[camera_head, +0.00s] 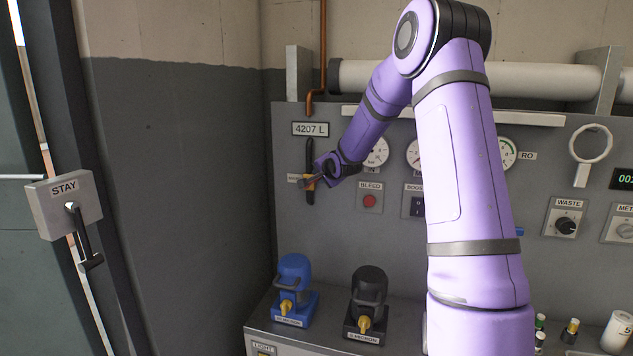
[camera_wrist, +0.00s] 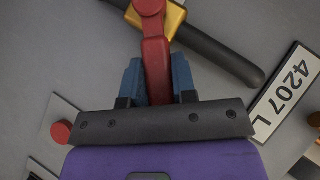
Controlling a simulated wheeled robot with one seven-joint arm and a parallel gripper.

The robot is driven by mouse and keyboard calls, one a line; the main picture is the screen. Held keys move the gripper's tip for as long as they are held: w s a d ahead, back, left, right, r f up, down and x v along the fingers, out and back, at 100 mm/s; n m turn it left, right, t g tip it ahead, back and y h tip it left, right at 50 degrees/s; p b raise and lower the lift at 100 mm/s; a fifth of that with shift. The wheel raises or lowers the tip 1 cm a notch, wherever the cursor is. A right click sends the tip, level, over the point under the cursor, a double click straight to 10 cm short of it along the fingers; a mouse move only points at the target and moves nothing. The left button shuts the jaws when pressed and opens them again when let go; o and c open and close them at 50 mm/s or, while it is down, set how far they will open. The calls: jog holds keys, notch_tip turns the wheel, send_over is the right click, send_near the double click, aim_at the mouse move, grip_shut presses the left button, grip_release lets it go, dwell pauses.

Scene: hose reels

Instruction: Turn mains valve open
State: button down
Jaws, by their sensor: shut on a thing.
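The mains valve (camera_head: 309,184) sits on a dark upright pipe (camera_head: 310,155) at the left of the grey panel. In the wrist view its brass-yellow body (camera_wrist: 172,20) and red lever (camera_wrist: 156,60) show up close. The lever stands at a steep angle across the dark pipe, not in line with it. My gripper (camera_head: 318,176) is at the valve, and in the wrist view its blue fingers (camera_wrist: 157,82) are shut on the red lever from both sides. In the head view my gripper hides most of the lever.
A 4207 L sign (camera_head: 310,129) is above the valve. The red BLEED button (camera_head: 369,201) and gauges (camera_head: 376,151) are to its right. Blue (camera_head: 293,285) and black (camera_head: 368,298) filter units stand on the ledge below. A STAY box (camera_head: 66,203) with a handle is at far left.

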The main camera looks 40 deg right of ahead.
jog(key=shift+w+a+r+n+g+h, duration=0.5)
jog(key=shift+w+r+n+g, duration=0.15)
jog(key=shift+g, duration=0.35)
jog(key=shift+w+a+r+n+g+h, duration=0.4)
jog(key=shift+w+a+n+g+h, duration=0.15)
jog(key=shift+n+g, duration=0.35)
jog(key=shift+w+a+r+n+g+h, duration=0.1)
jog(key=shift+w+a+n+g+h, duration=0.3)
jog(key=shift+g, duration=0.35)
jog(key=shift+w+a+r+n+g+h, duration=0.1)
jog(key=shift+w+a+n+g+h, duration=0.1)
jog(key=shift+w+n+g+h, duration=0.4)
jog(key=shift+s+m+g, duration=0.1)
jog(key=shift+m+g, duration=0.15)
jog(key=c, duration=0.9)
grip_release()
jog(key=v, duration=1)
jog(key=shift+s+a+r, duration=0.15)
jog(key=shift+a+r, duration=0.1)
